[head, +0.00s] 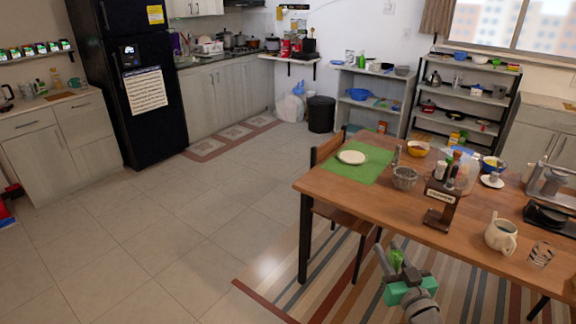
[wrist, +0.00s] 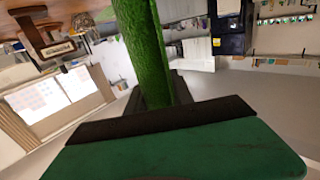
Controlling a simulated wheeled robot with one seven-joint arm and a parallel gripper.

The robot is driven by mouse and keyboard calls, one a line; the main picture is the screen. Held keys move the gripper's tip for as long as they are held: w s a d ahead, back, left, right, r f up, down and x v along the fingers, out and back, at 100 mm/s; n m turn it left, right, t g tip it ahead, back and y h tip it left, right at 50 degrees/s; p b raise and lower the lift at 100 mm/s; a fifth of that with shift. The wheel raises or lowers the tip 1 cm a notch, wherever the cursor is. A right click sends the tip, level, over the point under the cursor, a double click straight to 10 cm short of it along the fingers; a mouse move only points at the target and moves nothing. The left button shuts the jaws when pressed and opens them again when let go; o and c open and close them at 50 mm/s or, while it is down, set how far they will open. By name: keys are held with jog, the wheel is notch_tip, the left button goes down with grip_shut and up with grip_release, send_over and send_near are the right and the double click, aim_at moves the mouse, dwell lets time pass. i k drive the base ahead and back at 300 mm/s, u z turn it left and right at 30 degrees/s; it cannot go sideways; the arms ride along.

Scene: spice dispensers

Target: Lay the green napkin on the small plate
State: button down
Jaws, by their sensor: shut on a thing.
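The green napkin (head: 397,258) is a small textured green roll held in my gripper (head: 393,264), which is low in front of the table's near edge. In the wrist view the napkin (wrist: 142,50) runs up from between the dark fingers, which are shut on it. A small white plate (head: 351,157) lies on a green placemat (head: 374,173) at the table's left end, up and to the left of my gripper. The plate looks empty.
The wooden table (head: 370,203) holds a wire basket (head: 404,178), a dark spice stand (head: 440,207), a white jug (head: 501,235), a glass (head: 541,254) and a yellow bowl (head: 418,148). A wooden chair (head: 327,148) is at the left end. The floor left of the table is clear.

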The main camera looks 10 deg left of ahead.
aim_at(353, 156)
jog(key=u, duration=0.65)
jog(key=i, duration=0.7)
jog(key=u, duration=0.55)
jog(key=i, duration=1.2)
jog(key=z, duration=0.5)
jog(key=i, duration=0.9)
jog(key=z, duration=0.5)
